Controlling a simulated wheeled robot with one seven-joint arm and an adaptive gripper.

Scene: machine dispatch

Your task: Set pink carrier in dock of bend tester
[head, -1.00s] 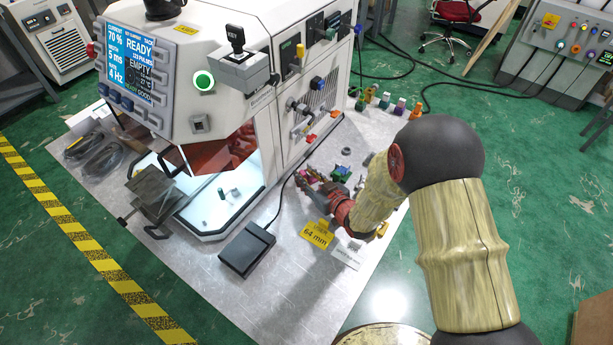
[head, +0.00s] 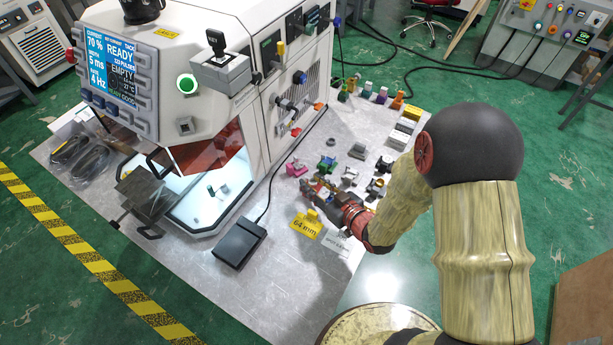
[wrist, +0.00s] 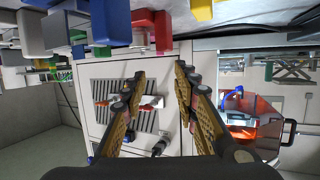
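The pink carrier (head: 295,168) stands on the grey bench area in the head view, at the left end of a loose cluster of small coloured carriers. My gripper (head: 309,187) is just in front of it, low over the bench and apart from it. In the wrist view my gripper (wrist: 160,84) is open, with nothing between its fingers.
A large white machine (head: 185,40) with a READY screen and an open lit chamber stands on the left. A black pedal (head: 240,243) and a yellow 64 mm sign (head: 306,226) lie in front. More carriers (head: 380,92) stand behind. A control console (head: 550,35) is at the far right.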

